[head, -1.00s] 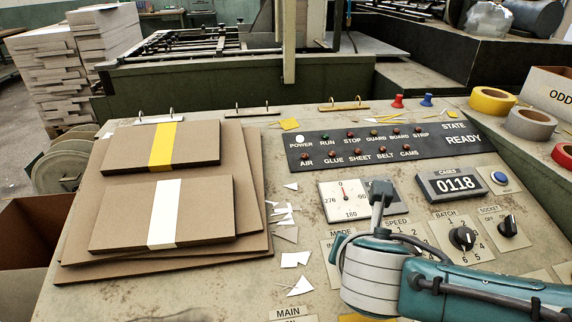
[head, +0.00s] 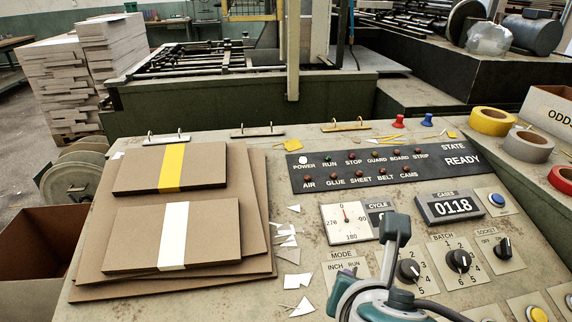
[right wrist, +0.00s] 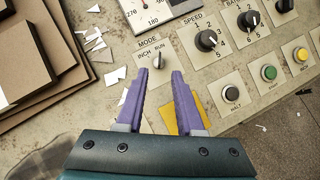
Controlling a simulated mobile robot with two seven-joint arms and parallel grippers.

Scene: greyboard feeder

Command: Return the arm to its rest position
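My right arm (head: 372,300) reaches up from the bottom edge of the head view, over the lower middle of the control panel (head: 290,210). The purple fingers of my right gripper (right wrist: 160,74) show in the right wrist view. They stand apart with nothing held between them. Beyond their tips, the black MODE knob (right wrist: 158,62) shows in the gap, and I cannot tell how far off it is. The fingers cannot be made out in the head view. My left arm and gripper are not in view.
Brown boards with two banded bundles (head: 170,235) lie at the panel's left. White paper scraps (head: 290,238) lie beside them. Knobs (head: 458,260) and buttons fill the right. Tape rolls (head: 492,120) and a box marked ODDS (head: 552,108) stand far right. The display reads READY.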

